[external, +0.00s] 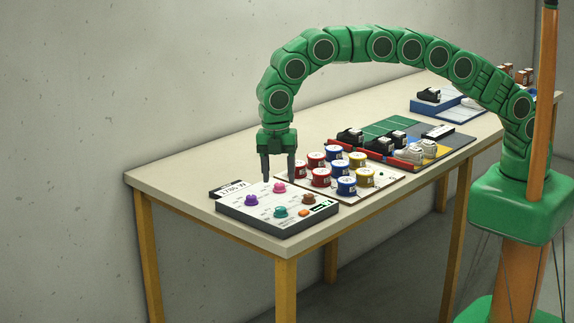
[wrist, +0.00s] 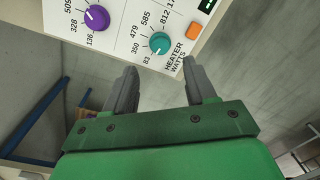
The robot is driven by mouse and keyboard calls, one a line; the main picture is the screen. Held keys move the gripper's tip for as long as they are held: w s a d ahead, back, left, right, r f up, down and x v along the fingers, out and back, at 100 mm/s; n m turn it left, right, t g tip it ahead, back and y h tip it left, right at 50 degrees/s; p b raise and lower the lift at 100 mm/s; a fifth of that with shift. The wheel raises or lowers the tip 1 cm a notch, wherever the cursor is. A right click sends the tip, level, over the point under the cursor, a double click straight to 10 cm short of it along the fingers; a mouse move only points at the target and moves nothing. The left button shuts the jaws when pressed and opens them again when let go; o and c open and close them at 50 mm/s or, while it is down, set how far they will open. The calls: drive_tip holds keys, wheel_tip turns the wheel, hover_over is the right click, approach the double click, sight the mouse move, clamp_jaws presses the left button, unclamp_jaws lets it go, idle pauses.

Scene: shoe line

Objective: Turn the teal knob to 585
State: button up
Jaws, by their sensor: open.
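The teal knob (external: 280,211) is on the front part of a grey-white control panel (external: 240,214) at the table's near end. In the wrist view the teal knob (wrist: 159,43) sits just beyond the fingertips, with the label HEATER WATTS beside it. Marks 83, 350, 479, 585 and 812 run around it, the last near the picture's top. My gripper (external: 278,178) points down above the panel, open and empty. In the wrist view my gripper (wrist: 161,70) has its fingers spread, apart from the knob.
A purple knob (external: 251,199), a pink knob (external: 279,188), a brown knob (external: 308,199) and an orange button (external: 303,213) share the panel. Several red, blue and yellow tins (external: 346,186) stand on a board close to the right. Shoes (external: 350,137) lie farther back.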

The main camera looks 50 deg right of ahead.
sight(281, 208)
drive_tip(key=shift+s+a+f, duration=0.1)
drive_tip(key=shift+a, duration=0.05)
drive_tip(key=shift+s+f, duration=0.15)
drive_tip(key=shift+f, duration=3.75)
clamp_jaws()
